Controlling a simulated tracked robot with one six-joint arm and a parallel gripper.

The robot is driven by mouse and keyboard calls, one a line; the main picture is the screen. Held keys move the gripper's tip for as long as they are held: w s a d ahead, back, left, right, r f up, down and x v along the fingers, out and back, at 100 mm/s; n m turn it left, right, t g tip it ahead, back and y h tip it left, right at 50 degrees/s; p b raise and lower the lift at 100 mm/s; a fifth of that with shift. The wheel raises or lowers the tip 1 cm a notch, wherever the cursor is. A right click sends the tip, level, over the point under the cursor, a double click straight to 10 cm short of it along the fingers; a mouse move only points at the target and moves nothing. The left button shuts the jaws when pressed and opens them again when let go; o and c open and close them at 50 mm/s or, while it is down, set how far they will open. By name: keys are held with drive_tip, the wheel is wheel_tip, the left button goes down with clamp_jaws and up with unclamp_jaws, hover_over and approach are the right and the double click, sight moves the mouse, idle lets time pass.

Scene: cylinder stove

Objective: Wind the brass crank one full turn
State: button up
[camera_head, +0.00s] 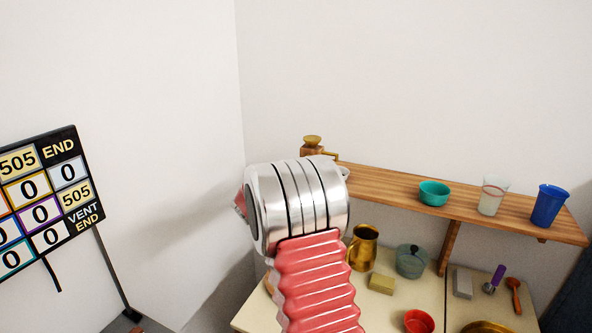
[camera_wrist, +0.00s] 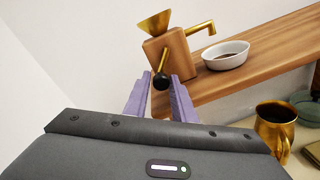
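A wooden grinder with a brass funnel stands on the wall shelf; its wooden body (camera_wrist: 168,50) shows in the wrist view and its top (camera_head: 312,143) in the head view. The brass crank (camera_wrist: 164,60) hangs down its front and ends in a black knob (camera_wrist: 160,82). My gripper (camera_wrist: 160,75) is open, its two purple fingers on either side of the knob in the picture. Narrow gaps seem to show beside the knob; I cannot tell the exact depth or contact. In the head view my wrist hides the crank and the fingers.
A white bowl (camera_wrist: 226,56) with dark contents sits under the grinder's brass spout (camera_wrist: 201,28). The shelf (camera_head: 385,184) also carries a teal bowl (camera_head: 434,193) and cups. A brass jug (camera_head: 363,247) stands on the counter below. A scoreboard (camera_head: 45,200) stands at left.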

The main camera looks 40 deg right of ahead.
drive_tip(key=o, duration=0.3)
drive_tip(key=shift+d+r, duration=0.1)
drive_tip(key=shift+r, duration=0.05)
drive_tip(key=shift+s, duration=0.1)
drive_tip(key=v, duration=1.3)
drive_tip(key=shift+a, duration=0.4)
